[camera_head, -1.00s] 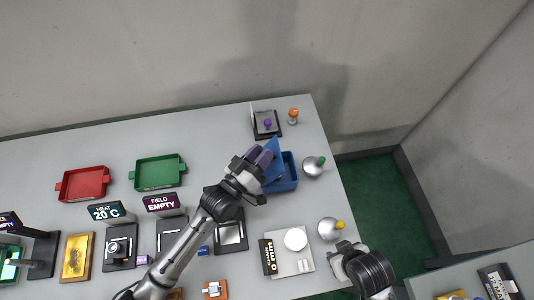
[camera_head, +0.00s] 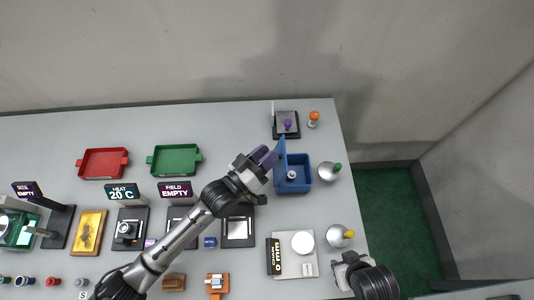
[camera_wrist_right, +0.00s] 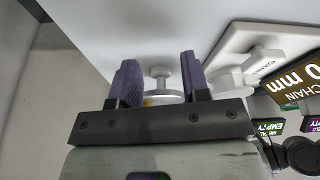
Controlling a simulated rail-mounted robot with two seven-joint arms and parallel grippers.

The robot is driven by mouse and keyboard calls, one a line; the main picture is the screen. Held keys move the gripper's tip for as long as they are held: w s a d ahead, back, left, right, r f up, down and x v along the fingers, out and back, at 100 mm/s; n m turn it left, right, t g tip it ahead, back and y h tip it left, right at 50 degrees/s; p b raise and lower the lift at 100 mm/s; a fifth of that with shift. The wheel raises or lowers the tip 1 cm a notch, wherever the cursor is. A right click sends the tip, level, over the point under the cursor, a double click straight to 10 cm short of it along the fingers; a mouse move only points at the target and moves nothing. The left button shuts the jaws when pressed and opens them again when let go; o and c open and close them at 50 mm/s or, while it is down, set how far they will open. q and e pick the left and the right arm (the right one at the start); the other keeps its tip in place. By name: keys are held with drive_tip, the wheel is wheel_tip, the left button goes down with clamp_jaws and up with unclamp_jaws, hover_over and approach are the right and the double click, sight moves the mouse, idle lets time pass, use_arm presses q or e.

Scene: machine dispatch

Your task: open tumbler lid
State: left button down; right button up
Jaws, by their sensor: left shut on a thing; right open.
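A blue box (camera_head: 293,187), apparently the tumbler, stands near the right side of the table in the head view. Its blue lid (camera_head: 281,156) stands raised, nearly upright, at the box's left edge. A pale round part (camera_head: 291,175) shows inside. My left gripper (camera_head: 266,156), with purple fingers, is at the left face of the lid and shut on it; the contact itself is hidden.
A white plate (camera_head: 297,266) lies in front. Green (camera_head: 175,160) and red (camera_head: 102,163) trays are at the left.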

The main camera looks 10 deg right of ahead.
use_arm(q)
drive_tip(key=shift+w+a+f, duration=0.1)
drive_tip(key=shift+a+f, duration=0.15)
drive_tip(key=shift+f, duration=0.45)
drive_tip(key=c, duration=1.3)
unclamp_jaws()
drive_tip(key=o, duration=0.4)
drive_tip(key=shift+w+a, duration=0.1)
drive_tip(key=shift+w, duration=0.05)
drive_tip(key=shift+c, duration=0.2)
use_arm(e)
drive_tip(key=shift+w+f, duration=0.1)
drive_tip(key=shift+w, duration=0.05)
use_arm(q)
drive_tip(key=shift+o, duration=0.3)
use_arm(e)
drive_tip(key=shift+s, duration=0.2)
use_arm(q)
drive_tip(key=shift+r, duration=0.25)
use_arm(e)
drive_tip(key=shift+w, duration=0.1)
use_arm(q)
drive_tip(key=shift+r, duration=0.15)
